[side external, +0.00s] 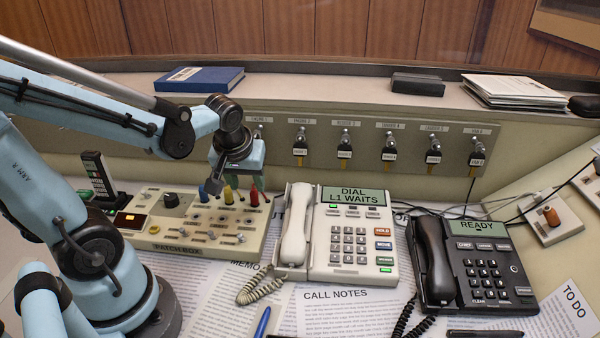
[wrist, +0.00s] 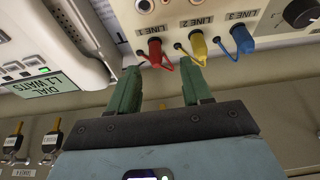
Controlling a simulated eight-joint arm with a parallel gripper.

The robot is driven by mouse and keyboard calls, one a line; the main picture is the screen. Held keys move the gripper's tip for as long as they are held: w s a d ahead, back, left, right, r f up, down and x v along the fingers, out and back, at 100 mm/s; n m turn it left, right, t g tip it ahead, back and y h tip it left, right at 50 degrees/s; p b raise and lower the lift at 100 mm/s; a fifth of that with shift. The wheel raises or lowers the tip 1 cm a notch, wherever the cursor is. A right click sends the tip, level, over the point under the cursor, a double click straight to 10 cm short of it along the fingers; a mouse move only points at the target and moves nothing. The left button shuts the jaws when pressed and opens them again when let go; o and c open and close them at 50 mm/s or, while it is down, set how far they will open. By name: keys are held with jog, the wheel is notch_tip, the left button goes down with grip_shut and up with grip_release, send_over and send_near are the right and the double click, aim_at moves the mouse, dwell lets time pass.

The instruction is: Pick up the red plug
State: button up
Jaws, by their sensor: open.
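The red plug (side external: 254,197) stands at the right of a row of plugs on the patch box (side external: 172,244). In the wrist view the red plug (wrist: 155,48) sits in the jack marked LINE 1, with a red cord from its base. The yellow plug (wrist: 198,46) and blue plug (wrist: 242,38) stand beside it in LINE 2 and LINE 3. My gripper (wrist: 160,70) is open, its two green fingers apart and empty. Their tips appear just short of the red plug, one on either side of it in the picture. In the side view my gripper (side external: 238,180) is just above the plugs.
A white phone (side external: 347,240) with its handset (side external: 297,225) stands close to the right of the patch box. A black phone (side external: 480,265) is farther right. A panel of hanging keys (side external: 385,150) rises behind. Papers (side external: 340,312) cover the desk front.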

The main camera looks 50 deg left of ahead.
aim_at(253, 189)
jog(key=shift+w+x, duration=0.15)
jog(key=shift+x, duration=0.7)
jog(key=shift+w+x, duration=0.2)
jog(key=shift+x, duration=1.45)
jog(key=shift+c, duration=0.2)
grip_shut()
